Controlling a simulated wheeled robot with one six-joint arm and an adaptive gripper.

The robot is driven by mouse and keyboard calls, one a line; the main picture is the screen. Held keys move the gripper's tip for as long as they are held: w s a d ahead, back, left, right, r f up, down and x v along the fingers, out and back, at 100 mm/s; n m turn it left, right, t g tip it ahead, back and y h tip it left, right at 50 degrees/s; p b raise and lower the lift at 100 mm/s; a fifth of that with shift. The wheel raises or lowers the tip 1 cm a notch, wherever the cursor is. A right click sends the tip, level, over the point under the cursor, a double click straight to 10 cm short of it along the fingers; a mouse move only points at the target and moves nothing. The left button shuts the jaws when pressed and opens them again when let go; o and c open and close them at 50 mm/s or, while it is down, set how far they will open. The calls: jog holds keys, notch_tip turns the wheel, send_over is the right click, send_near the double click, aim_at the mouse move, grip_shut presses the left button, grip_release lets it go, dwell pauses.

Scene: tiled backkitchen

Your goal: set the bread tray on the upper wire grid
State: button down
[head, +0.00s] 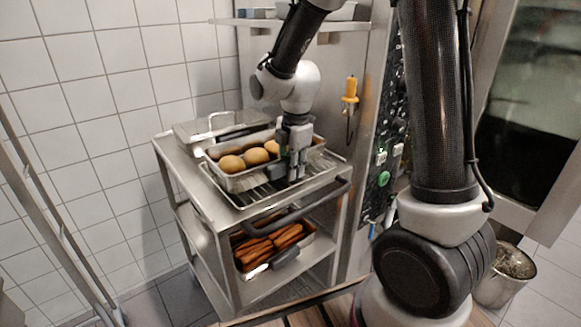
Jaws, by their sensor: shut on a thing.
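The bread tray (244,181) is a shallow metal tray holding several round brown rolls. It is at the top of the steel trolley, over the back part of the upper wire grid (246,198). The grid's front bars show bare in front of the tray. I cannot tell whether the tray touches the grid or hangs just above it. My gripper (291,174) points down at the tray's front right side and is shut on it. The fingers hide the part of the tray that they grip.
A lidded metal container (205,127) stands behind the tray on the trolley (225,262). A second tray (263,269) with long orange-brown pieces sits on the shelf below. A yellow-handled tool (350,93) hangs at the right. A metal bucket (497,289) stands on the floor.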

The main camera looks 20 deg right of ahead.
jog(key=c, duration=1.2)
grip_release()
jog(key=shift+f, duration=0.1)
jog(key=shift+c, duration=0.2)
jog(key=r, duration=0.8)
jog(key=s+r, duration=0.1)
jog(key=r, duration=0.3)
jog(key=shift+d, duration=0.2)
jog(key=s+d+r+m+t, duration=0.1)
jog(key=s+d+m, duration=0.4)
jog(key=s+m, duration=0.5)
jog(key=s+d+r+m+t, duration=0.2)
jog(key=s+d+m, duration=0.4)
jog(key=s+m, duration=0.5)
jog(key=shift+d+r, duration=0.3)
jog(key=shift+r, duration=0.45)
jog(key=shift+s, duration=0.1)
